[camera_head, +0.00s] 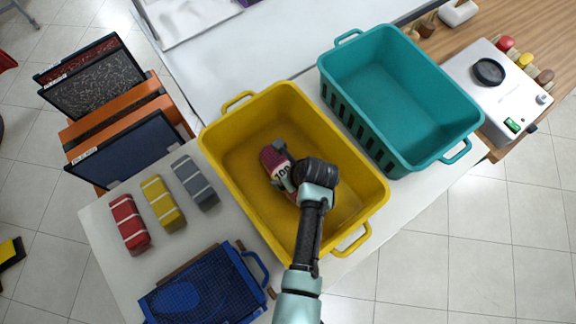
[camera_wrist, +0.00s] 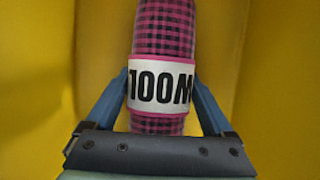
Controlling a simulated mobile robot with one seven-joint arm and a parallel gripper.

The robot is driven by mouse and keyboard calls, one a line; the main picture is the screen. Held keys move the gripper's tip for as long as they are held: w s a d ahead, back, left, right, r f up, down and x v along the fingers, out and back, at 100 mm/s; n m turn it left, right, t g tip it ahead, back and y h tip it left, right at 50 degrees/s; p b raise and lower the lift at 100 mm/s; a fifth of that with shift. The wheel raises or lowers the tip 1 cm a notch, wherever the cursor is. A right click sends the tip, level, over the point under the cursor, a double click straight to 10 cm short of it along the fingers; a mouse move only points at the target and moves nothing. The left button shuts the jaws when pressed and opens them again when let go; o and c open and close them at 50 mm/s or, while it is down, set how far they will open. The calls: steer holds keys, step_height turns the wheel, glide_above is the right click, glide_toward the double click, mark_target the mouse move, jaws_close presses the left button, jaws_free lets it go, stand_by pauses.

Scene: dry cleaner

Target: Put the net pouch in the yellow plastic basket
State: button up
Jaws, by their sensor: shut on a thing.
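A pink-and-black checked roll with a white band marked "100M" (camera_head: 270,158) is inside the yellow plastic basket (camera_head: 222,145). My gripper (camera_head: 284,174) reaches down into the basket and is shut on the roll. In the wrist view, the two fingers (camera_wrist: 160,88) press on both sides of the roll (camera_wrist: 165,30) at its white band, with yellow basket wall behind. I cannot tell whether the roll touches the basket floor. A blue mesh item with a handle, which looks like the net pouch (camera_head: 205,295), lies outside the basket at the table's front left.
A teal basket (camera_head: 385,85) stands right of the yellow one. Red (camera_head: 129,223), yellow (camera_head: 163,203) and grey (camera_head: 194,183) banded bundles lie left of it. A white device with a black dial (camera_head: 488,72) is at the right. Framed dark panels (camera_head: 100,80) stand left.

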steer(key=o, duration=1.5)
steer(key=shift+f, duration=0.1)
steer(key=shift+c, duration=0.2)
